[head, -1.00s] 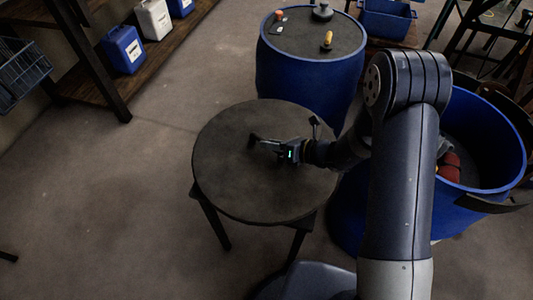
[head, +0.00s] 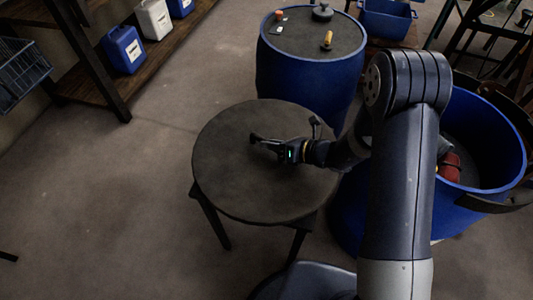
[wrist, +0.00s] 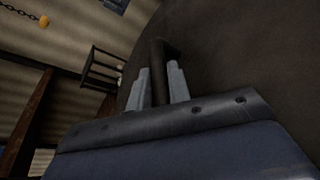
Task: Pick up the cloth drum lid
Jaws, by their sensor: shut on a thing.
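A round dark disc, which looks like the drum lid (head: 235,190), covers the top of a low stand with dark legs. In the wrist view its dark brown surface (wrist: 235,50) fills the right side. My gripper (head: 257,140) is low over the disc, reaching in from the right. In the wrist view its two grey fingers are shut on a dark upright handle bar (wrist: 158,72) at the disc. I cannot tell whether the disc is clear of the stand.
An open blue drum (head: 505,125) holding red cloth (head: 449,167) stands at right, partly behind my arm. A closed blue drum (head: 305,85) with small items on top stands behind the stand. Shelves with jugs (head: 124,50) line the left; the left floor is clear.

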